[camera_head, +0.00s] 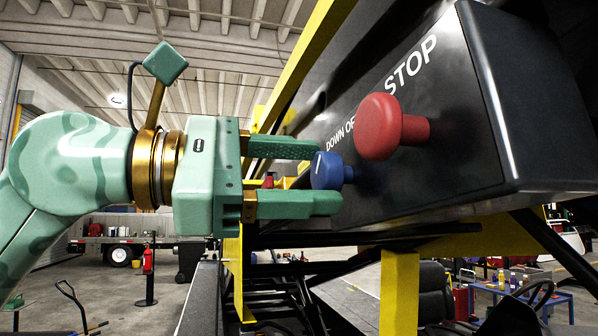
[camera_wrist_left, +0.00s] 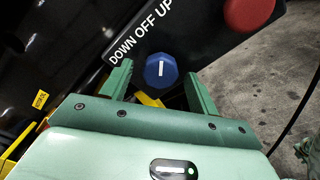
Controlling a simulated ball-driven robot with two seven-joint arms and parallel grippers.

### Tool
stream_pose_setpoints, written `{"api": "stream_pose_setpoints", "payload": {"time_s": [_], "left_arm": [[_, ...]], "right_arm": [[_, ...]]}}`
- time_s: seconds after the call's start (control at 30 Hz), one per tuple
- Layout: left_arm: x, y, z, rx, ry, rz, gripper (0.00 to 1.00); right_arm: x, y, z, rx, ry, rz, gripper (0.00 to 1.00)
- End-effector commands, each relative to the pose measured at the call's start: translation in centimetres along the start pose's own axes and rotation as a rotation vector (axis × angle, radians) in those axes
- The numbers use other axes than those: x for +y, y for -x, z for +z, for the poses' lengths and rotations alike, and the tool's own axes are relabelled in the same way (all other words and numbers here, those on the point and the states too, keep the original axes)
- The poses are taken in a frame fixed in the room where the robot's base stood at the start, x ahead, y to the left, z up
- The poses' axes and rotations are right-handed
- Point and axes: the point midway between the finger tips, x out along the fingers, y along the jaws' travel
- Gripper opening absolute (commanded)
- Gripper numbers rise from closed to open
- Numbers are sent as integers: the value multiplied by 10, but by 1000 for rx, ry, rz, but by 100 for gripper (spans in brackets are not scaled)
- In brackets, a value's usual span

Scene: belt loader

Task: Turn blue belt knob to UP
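The blue belt knob (camera_head: 328,171) sits on the face of a dark control box (camera_head: 470,130). In the left wrist view the knob (camera_wrist_left: 161,71) has a white mark that points about at the word OFF, between DOWN and UP. My left gripper (camera_head: 300,177) is open, with one finger above and one below the knob in the head view. In the left wrist view the knob shows between and just beyond the fingertips. I cannot tell whether either finger touches it. The right gripper is not in view.
A red STOP button (camera_head: 379,127) sticks out of the box close to the right of the knob. Yellow rails (camera_head: 400,290) run behind and below the box. Farther back are a white truck (camera_head: 125,235) and a blue table (camera_head: 520,292).

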Motion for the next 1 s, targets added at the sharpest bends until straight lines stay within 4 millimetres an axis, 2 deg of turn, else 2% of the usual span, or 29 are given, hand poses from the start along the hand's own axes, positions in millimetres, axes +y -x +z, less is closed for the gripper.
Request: {"api": "stream_pose_setpoints", "payload": {"time_s": [0.33,0.47,0.57,0.8,1.0], "left_arm": [[0,0,0,0,2,-1,60],[0,10,-1,0,1,2,60],[-2,29,-3,2,1,3,60],[-2,95,-4,2,2,5,60],[-1,140,-2,1,0,3,60]], "right_arm": [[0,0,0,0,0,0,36],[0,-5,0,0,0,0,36],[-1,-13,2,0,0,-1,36],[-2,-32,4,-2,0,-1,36],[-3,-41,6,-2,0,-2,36]]}}
